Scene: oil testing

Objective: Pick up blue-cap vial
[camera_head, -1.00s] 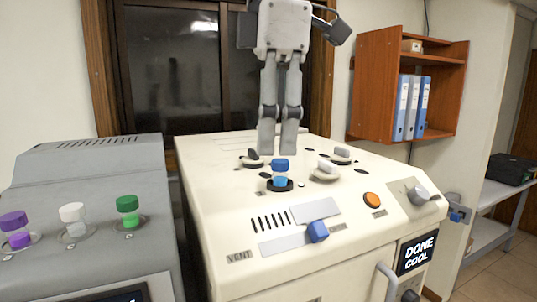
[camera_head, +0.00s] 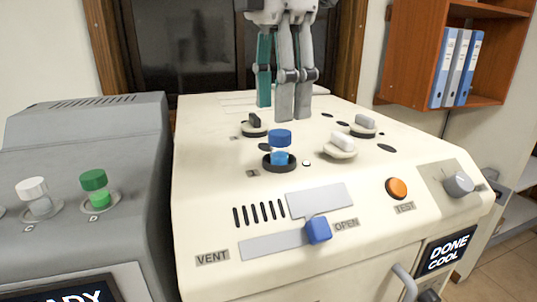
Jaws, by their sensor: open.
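The blue-cap vial (camera_head: 280,147) stands upright in a dark round socket on top of the cream machine (camera_head: 205,190). It has a blue cap and blue contents. My gripper (camera_head: 283,112) hangs fingers down above the rear of the machine top, behind the vial in the picture and apart from it. Its fingers look close together from this side, and one teal finger part shows at the left. It is open and nothing shows between the fingers.
Dark and white knobs (camera_head: 340,146) stand close around the vial. A blue slider (camera_head: 318,230), an orange button (camera_head: 397,188) and a grey knob (camera_head: 459,184) are on the front. A grey machine at left holds a white-cap vial (camera_head: 35,197) and a green-cap vial (camera_head: 96,188).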

